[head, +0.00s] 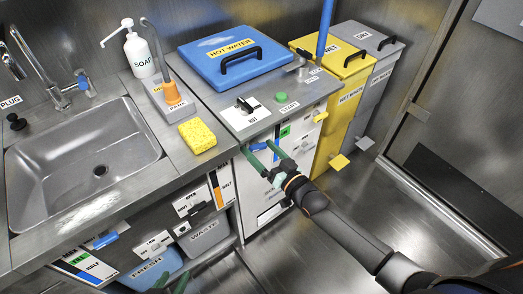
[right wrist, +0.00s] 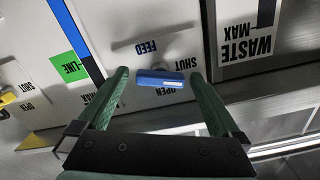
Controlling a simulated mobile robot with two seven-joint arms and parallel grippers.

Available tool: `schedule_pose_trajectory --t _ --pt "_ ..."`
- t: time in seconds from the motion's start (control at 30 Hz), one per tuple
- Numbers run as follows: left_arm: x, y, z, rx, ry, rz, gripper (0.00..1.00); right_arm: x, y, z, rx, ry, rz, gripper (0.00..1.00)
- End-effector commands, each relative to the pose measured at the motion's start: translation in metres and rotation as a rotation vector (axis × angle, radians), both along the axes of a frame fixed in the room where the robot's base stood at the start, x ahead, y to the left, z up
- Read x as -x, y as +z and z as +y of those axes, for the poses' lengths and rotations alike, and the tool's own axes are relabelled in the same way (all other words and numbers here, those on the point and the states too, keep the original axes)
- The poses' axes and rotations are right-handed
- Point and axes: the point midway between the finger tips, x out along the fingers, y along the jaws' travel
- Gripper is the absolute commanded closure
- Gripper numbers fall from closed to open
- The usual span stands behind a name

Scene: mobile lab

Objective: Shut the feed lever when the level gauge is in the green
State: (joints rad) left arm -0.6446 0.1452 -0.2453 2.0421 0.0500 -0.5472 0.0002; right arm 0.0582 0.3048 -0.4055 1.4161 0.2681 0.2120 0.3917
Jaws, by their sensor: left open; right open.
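The blue feed lever (head: 260,147) is on the white front panel of the hot-water unit. In the right wrist view, the lever (right wrist: 160,79) lies crosswise between my right gripper's fingers, close to the upside-down OPEN word, with SHUT beyond it. My right gripper (head: 256,147) is open around the lever; I cannot tell whether a finger touches it. My left gripper (head: 172,283) is open at the bottom edge.
A yellow lever (head: 320,117) sits right of the gauge. The unit has a blue lid (head: 232,60), a knob (head: 245,104) and a green START button (head: 281,97). Yellow and grey bins with pedals stand right. A sink (head: 80,160) and yellow sponge (head: 197,136) are left. The right floor is clear.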

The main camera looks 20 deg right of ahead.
Motion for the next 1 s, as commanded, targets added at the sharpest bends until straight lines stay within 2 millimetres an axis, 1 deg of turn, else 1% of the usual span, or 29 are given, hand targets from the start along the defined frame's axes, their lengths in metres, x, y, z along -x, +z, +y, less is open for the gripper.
schedule_pose_trajectory --t 0.13,0.17,0.87,0.9,1.0 --pt "0.0001 0.0002 0.0005 -0.001 0.001 0.000 0.50 0.0002 0.0001 0.0001 0.000 0.000 0.000 0.00" --pt "0.0001 0.0002 0.0005 -0.001 0.001 0.001 0.50 0.0003 0.0001 0.0001 0.000 0.000 0.000 0.02" --pt "0.0003 0.0001 0.0007 -0.001 0.001 0.001 0.50 0.0006 0.0001 -0.0002 0.000 0.000 0.000 0.81" --pt "0.0003 0.0001 0.0006 -0.001 0.001 0.001 0.50 0.0006 0.0001 -0.0002 0.000 0.000 0.000 0.83" --pt "0.0004 0.0029 0.0006 -0.001 0.001 0.001 0.50 0.0005 0.0013 -0.0001 0.034 0.000 -0.012 0.83"
